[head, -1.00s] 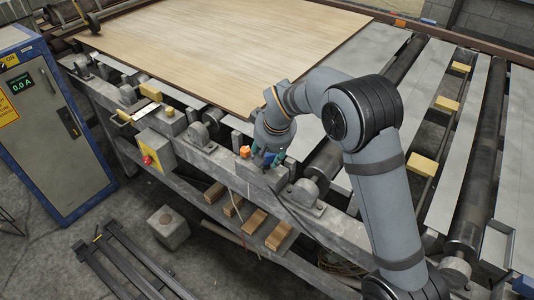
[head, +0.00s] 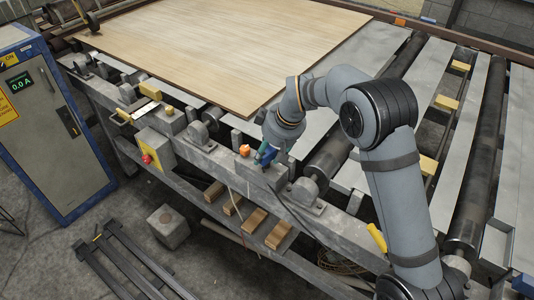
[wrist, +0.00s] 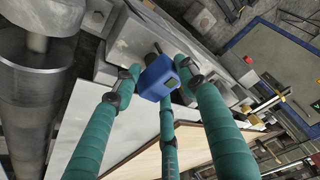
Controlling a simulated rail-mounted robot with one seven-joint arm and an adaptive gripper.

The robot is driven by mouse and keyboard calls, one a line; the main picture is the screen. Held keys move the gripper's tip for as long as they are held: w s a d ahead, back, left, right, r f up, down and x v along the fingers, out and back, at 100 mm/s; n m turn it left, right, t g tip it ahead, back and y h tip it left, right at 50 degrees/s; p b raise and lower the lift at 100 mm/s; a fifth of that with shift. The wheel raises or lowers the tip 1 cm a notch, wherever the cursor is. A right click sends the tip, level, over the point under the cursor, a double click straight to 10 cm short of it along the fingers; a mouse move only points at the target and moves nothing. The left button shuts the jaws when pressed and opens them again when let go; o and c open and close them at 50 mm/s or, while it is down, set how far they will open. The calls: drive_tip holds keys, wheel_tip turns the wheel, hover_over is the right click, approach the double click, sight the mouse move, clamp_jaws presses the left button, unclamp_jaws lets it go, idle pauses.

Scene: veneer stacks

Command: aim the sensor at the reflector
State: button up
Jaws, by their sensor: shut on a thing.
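In the head view, my gripper (head: 267,156) is low at the near edge of the roller line, just right of a small orange piece (head: 244,150) on the frame. The sensor shows there only as a bit of blue, mostly hidden by the fingers. I cannot tell which thing is the reflector; a small orange block (head: 400,22) sits on the far rail.
A large veneer sheet (head: 215,45) lies on the line behind my gripper. Rollers (head: 485,160) and grey strips fill the right. A yellow control box with a red button (head: 150,157) and a blue-framed cabinet (head: 50,120) stand left. Wood blocks (head: 280,235) lie below.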

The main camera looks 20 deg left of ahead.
drive_tip(key=shift+w+r+n, duration=0.2)
drive_tip(key=shift+w+n, duration=0.1)
drive_tip(key=shift+n, duration=0.7)
drive_tip(key=shift+g, duration=0.3)
drive_tip(key=o, duration=0.8)
drive_tip(key=shift+a, duration=0.1)
drive_tip(key=o, duration=0.4)
drive_tip(key=shift+s+f+y, duration=0.15)
drive_tip(key=shift+y, duration=0.15)
drive_tip(key=v, duration=1.2)
